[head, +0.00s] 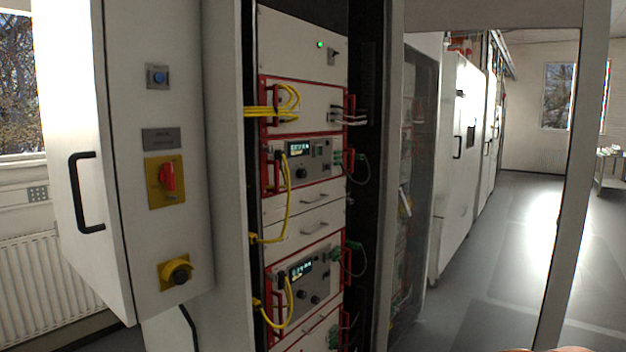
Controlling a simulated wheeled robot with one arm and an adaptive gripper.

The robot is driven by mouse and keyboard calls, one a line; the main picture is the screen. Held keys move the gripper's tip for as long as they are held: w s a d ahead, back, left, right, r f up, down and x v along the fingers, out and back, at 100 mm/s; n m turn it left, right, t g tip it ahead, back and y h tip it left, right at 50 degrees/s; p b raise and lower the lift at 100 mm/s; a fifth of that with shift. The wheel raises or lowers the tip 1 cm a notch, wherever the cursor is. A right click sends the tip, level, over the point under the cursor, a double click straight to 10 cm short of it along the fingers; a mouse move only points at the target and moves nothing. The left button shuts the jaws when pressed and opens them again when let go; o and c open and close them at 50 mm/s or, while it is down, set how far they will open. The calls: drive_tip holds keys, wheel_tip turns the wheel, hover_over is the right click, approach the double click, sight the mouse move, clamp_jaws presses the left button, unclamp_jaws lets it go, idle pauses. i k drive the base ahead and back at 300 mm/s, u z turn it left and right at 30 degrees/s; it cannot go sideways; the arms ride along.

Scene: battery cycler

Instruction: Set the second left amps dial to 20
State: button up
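A rack of red-edged battery cycler units stands in the open cabinet at the middle. The upper unit (318,167) has a lit display (299,148) and a dark round dial (301,173) below it. The lower unit (322,278) has a lit display (301,269) and two dark dials, a left one (302,295) and a right one (315,299). The dial labels, pointer positions and display digits are too small to read, so I cannot tell which dial is the amps one.
Yellow cables (289,200) loop across the left of the units. A grey cabinet side with a red switch (167,178), blue button (158,77) and black handle (86,190) stands at the left. A door frame (572,230) is at the right, with open floor (500,250) beyond.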

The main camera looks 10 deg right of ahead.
sight(300, 173)
drive_tip(key=z, duration=1.2)
drive_tip(key=i, duration=0.8)
drive_tip(key=u, duration=1.55)
